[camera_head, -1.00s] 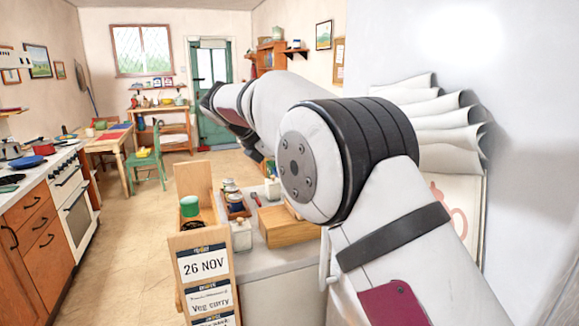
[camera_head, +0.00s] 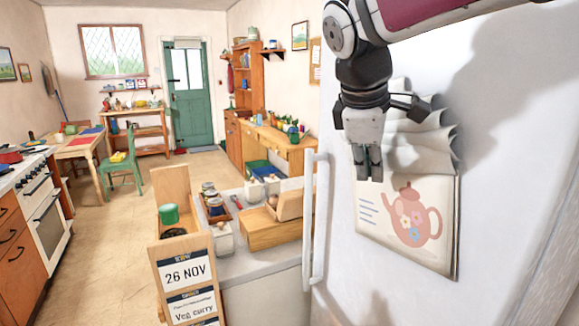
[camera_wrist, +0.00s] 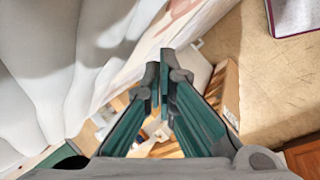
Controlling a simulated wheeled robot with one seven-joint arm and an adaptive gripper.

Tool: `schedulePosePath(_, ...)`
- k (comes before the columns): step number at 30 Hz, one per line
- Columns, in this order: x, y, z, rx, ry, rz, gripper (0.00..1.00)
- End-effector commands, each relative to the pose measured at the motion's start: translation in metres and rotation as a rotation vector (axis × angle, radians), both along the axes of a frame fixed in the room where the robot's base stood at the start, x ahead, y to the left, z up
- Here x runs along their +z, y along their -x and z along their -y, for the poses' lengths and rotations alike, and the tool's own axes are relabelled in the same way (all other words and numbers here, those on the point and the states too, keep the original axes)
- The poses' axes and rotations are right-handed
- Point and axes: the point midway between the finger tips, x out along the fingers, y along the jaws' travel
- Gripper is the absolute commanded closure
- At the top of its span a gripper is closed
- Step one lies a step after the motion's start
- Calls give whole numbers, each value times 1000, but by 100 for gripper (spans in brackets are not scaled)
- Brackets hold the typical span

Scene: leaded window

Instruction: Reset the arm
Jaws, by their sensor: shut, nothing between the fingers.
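My gripper (camera_head: 369,170) hangs from my arm at the upper right of the head view, pointing down. It is in front of the white fridge door, at the left part of a teapot calendar (camera_head: 412,215); I cannot tell if it touches the paper. In the wrist view its two green fingers (camera_wrist: 164,72) meet at the tips and hold nothing. Pale curled sheets fill the left of the wrist view.
The white door (camera_head: 345,270) has a long vertical handle (camera_head: 313,220) at its left edge. Left of it a counter holds a wooden box (camera_head: 268,232) and jars. A stand shows a "26 NOV" card (camera_head: 186,270). A green chair (camera_head: 121,168) and open floor lie beyond.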

Motion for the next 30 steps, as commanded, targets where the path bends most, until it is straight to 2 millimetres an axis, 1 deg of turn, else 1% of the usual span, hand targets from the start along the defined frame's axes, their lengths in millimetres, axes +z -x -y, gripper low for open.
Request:
schedulePosePath(1, 0, 22, 12, -75, -53, 22, 100)
schedulePosePath(5, -10, 73, 32, -278, -201, 76, 100)
schedulePosePath(6, -14, 89, 36, -341, -246, 91, 100)
schedulePosePath(8, -22, 112, 42, -438, -314, 114, 100)
schedulePosePath(9, -28, 127, 45, -503, -360, 131, 100)
schedulePosePath(12, -45, 163, 51, -662, -470, 167, 100)
schedulePosePath(15, -63, 191, 53, -801, -565, 196, 100)
schedulePosePath(18, -78, 211, 54, -907, -637, 219, 100)
schedulePosePath(21, -87, 222, 53, -972, -680, 230, 100)
schedulePosePath(24, -92, 226, 53, -999, -699, 236, 100)
schedulePosePath(30, -92, 226, 53, -999, -699, 236, 100)
